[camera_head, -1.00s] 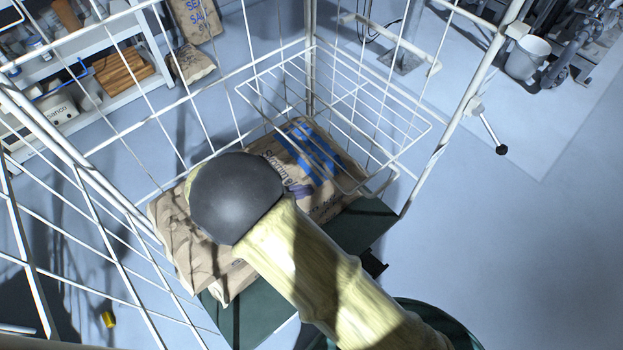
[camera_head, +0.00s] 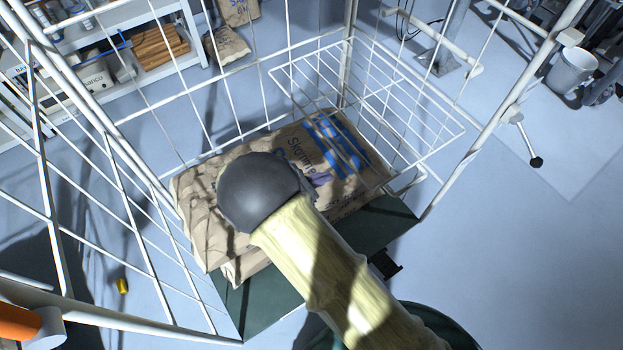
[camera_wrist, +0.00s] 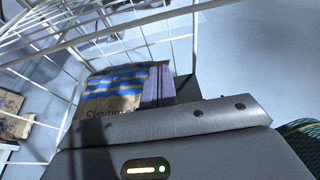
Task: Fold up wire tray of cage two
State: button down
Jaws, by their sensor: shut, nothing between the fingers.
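The white wire tray (camera_head: 440,128) juts into the cage (camera_head: 352,60) at its far right corner. It stands out roughly level over the paper sacks, and its frame looks intact. My gripper (camera_wrist: 160,86) shows in the wrist view as two lilac fingers pressed together, with nothing between them, in front of a sack with blue stripes. In the head view my dark round wrist hides most of the gripper (camera_head: 319,179). A little lilac shows over the sacks, left of and below the tray. I see no contact with the tray.
Brown paper sacks (camera_head: 345,160) lie stacked on a dark green platform (camera_head: 265,300) inside the cage. White cage bars stand close on the left and behind. A black-knobbed lever (camera_head: 535,161) sticks out at right. Open floor lies to the right.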

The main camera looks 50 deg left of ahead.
jog(key=w, duration=0.1)
jog(key=w+r, duration=0.1)
jog(key=w+r+p, duration=0.1)
jog(key=w, duration=0.1)
jog(key=shift+d+r, duration=0.25)
jog(key=shift+d, duration=0.15)
jog(key=shift+r, duration=0.1)
